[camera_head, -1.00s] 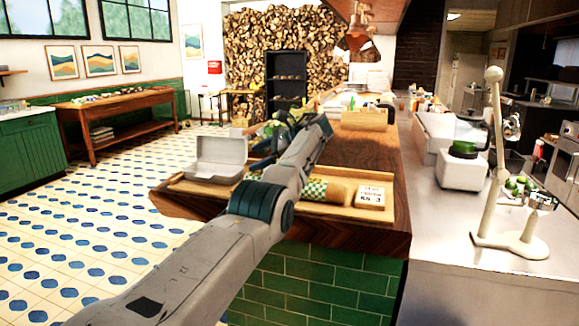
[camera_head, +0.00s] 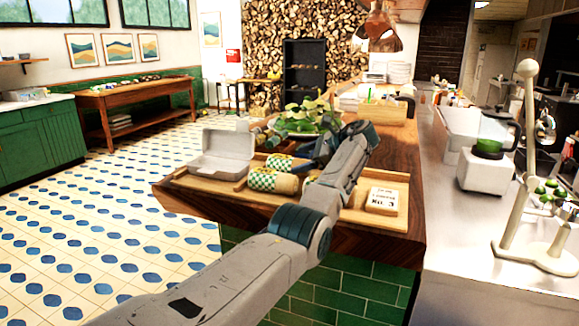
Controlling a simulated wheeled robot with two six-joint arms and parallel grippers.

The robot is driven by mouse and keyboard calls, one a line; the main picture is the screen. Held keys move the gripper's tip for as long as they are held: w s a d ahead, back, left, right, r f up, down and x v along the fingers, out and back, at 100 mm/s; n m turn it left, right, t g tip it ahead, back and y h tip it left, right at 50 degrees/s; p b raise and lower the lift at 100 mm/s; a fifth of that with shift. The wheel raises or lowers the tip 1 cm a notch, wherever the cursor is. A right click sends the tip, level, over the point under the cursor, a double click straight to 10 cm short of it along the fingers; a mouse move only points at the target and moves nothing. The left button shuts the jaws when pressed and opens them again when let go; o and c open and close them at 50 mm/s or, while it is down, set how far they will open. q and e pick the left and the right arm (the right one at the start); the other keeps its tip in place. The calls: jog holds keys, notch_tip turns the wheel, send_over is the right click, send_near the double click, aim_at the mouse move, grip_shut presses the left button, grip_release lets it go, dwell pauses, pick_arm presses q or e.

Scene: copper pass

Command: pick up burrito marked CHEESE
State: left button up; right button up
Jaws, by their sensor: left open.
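Several burritos in green-and-white checked wraps lie on a wooden tray (camera_head: 225,194) at the near end of the counter. One burrito (camera_head: 272,180) lies near the tray's middle, another (camera_head: 279,162) just behind it. A third (camera_head: 309,184) is partly hidden by my left arm. No CHEESE marking can be read at this size, so I cannot tell which burrito bears it. My left gripper (camera_head: 304,160) is open above the tray, close to the burritos, its dark fingers pointing left. I cannot tell whether it touches one. My right gripper is not in view.
An open grey box (camera_head: 222,158) stands at the tray's left, a white card (camera_head: 382,200) at its right. A leafy green plant (camera_head: 305,117) stands behind the gripper. A steel worktop (camera_head: 455,240) with a pale stand (camera_head: 525,180) lies to the right.

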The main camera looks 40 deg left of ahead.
aim_at(294, 159)
pick_arm(q)
jog(key=x, duration=0.3)
jog(key=shift+a, duration=0.2)
jog(key=shift+d, duration=0.1)
jog(key=shift+c, duration=0.9)
jog(key=c, duration=1.1)
jog(key=shift+o, duration=0.2)
jog(key=shift+r, duration=0.2)
